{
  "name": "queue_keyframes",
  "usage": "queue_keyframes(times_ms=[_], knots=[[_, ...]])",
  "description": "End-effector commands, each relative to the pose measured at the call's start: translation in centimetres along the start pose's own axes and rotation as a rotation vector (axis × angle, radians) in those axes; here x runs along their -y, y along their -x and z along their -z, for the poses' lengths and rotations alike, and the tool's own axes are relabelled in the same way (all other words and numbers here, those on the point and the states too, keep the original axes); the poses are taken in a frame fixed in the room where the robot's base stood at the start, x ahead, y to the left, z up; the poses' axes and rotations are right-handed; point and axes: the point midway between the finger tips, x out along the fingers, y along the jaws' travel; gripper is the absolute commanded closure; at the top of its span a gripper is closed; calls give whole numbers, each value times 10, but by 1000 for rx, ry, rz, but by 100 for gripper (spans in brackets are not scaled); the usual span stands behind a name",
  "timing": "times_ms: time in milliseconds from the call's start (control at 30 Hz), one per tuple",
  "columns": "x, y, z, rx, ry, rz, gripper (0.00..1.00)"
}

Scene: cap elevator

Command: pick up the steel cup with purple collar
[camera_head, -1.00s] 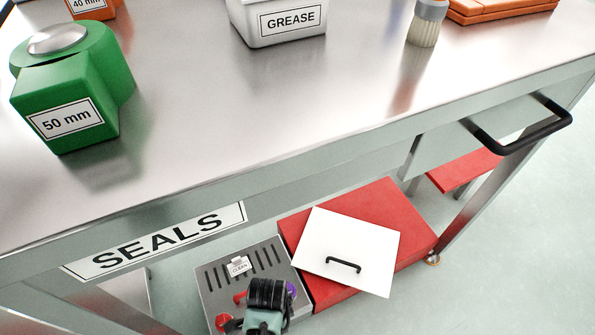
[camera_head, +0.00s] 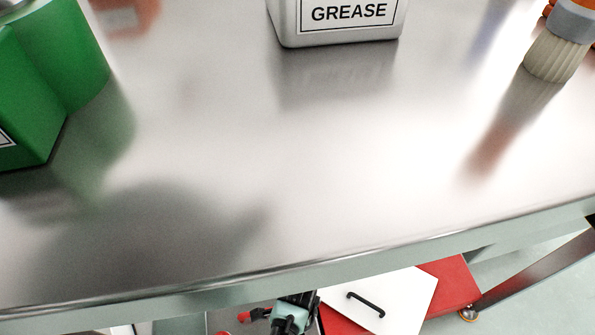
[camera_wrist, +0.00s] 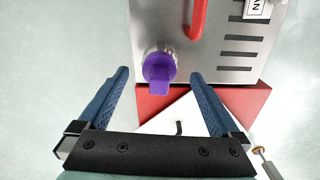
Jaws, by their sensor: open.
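The purple-collared steel cup (camera_wrist: 160,67) shows in the wrist view as a purple piece with a steel rim, at the near edge of a slotted steel box (camera_wrist: 240,55). My gripper (camera_wrist: 159,76) is open, with its blue fingers to the left and right of the purple piece in the picture. I see no contact, and cannot tell how far the fingertips are from it. In the head view my gripper's wrist (camera_head: 290,316) shows low under the bench edge, and the cup is hidden there.
A red handle (camera_wrist: 197,18) sits on the box close to the cup. A red block (camera_head: 453,285) with a white plate (camera_head: 400,300) and black handle lies beside it. The steel bench top (camera_head: 330,180) overhangs, carrying a GREASE tub (camera_head: 335,22), a green container (camera_head: 75,60) and a brush (camera_head: 558,50).

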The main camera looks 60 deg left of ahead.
Motion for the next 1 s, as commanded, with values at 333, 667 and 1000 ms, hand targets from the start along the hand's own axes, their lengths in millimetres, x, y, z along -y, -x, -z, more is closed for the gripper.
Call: queue_keyframes(times_ms=[333,667,1000], knots=[[-2,-36,0,1,1,-1,1],[-2,-51,0,0,0,1,1],[-2,-51,0,0,0,0,46]])
